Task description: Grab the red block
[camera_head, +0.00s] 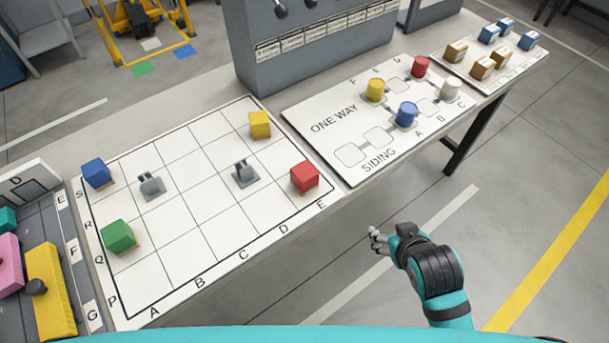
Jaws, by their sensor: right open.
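The red block (304,177) sits on the white grid board (190,253) near its right corner, by the letter E. My right gripper (376,240) is open and empty. In the picture it is below and to the right of the red block, out over the floor beyond the table's front edge, apart from the block. My left gripper is not in view.
The grid also holds a yellow block (260,124), a blue block (96,173), a green block (118,237) and two grey fixtures (246,174), (151,186). A ONE WAY board (330,150) with coloured cylinders, including a red one (420,67), lies right. A grey cabinet (310,60) stands behind.

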